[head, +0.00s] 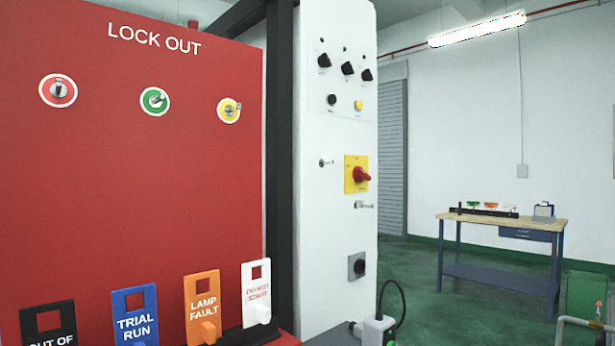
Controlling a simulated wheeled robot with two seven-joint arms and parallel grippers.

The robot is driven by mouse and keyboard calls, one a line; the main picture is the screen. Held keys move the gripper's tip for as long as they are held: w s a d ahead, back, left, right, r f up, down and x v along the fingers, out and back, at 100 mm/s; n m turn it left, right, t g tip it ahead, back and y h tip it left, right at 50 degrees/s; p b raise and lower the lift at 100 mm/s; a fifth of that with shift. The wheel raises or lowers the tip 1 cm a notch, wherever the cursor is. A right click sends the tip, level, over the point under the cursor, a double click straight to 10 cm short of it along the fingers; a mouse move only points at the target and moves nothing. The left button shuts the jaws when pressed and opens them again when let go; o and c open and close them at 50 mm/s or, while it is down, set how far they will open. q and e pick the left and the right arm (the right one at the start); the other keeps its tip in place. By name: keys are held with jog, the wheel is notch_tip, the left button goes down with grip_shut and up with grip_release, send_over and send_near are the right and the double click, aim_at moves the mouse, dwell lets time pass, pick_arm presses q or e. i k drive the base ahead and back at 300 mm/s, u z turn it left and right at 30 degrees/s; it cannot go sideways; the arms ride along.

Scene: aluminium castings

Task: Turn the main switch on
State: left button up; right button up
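The likely main switch is a red rotary knob (361,175) on a square yellow plate (349,186). It is on the front of a tall white control cabinet (336,232) in the middle of the head view. The knob's handle appears to point to the right and slightly down. The lettering on the plate is too small to read. Neither of my grippers is in view.
A white block with a black cable (376,329) is at the bottom. A workbench (500,221) stands at right; green floor between is open.

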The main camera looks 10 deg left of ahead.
aim_at(359, 174)
jog(key=z, duration=1.5)
jog(key=i, duration=1.45)
jog(key=u, duration=2.25)
